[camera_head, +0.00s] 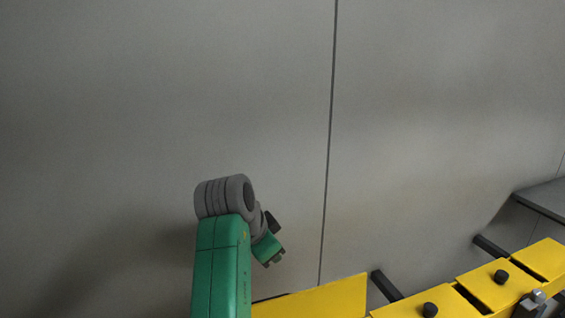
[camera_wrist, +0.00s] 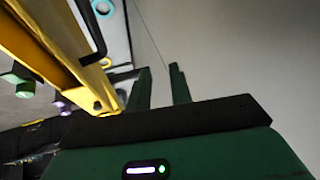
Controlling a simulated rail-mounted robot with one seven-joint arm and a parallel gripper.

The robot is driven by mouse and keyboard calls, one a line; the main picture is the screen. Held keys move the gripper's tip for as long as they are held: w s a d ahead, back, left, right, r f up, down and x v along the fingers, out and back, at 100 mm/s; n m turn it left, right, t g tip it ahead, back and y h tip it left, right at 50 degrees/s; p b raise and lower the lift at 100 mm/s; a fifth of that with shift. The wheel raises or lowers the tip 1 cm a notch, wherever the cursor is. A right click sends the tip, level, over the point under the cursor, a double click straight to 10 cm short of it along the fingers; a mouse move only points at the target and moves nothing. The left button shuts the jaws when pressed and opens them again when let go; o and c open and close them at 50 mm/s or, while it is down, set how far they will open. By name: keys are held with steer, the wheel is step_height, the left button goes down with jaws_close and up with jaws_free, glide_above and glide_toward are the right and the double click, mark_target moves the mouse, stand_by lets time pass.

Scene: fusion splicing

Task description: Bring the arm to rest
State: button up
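My gripper (camera_wrist: 159,72) shows in the wrist view as two dark green fingers standing apart. Bare grey wall shows between them and nothing is held. The left finger overlaps the edge of a yellow frame in the picture, and I cannot tell the gap between them. In the head view my green arm (camera_head: 221,265) rises from the lower edge to a grey joint. A small green and black part of the arm shows just right of that joint, and the gripper's fingers cannot be made out there.
A yellow structure (camera_head: 325,298) with black knobs runs along the lower right of the head view. Black bars stick out behind it. A yellow frame (camera_wrist: 45,45) fills the left of the wrist view. The grey wall (camera_head: 150,90) behind is bare, with open room above the arm.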

steer(key=s+d+r+n+t+y, duration=0.1)
steer(key=s+d+r+n+t, duration=0.2)
steer(key=r+t, duration=0.35)
steer(key=s+d+r+n+t, duration=0.1)
steer(key=s+r+n+t, duration=0.3)
steer(key=r, duration=0.3)
steer(key=s+r+n+t+y, duration=0.1)
steer(key=s+r+t, duration=0.2)
steer(key=s, duration=0.5)
steer(key=s+r+n+t, duration=0.1)
steer(key=s+r+t, duration=0.1)
steer(key=s+r, duration=0.3)
steer(key=s+a+r+n+t+y, duration=0.1)
steer(key=s+r+n+t, duration=0.1)
steer(key=s, duration=0.9)
steer(key=shift+r+t+y, duration=0.3)
steer(key=shift+r+t, duration=0.55)
steer(key=shift+r, duration=0.05)
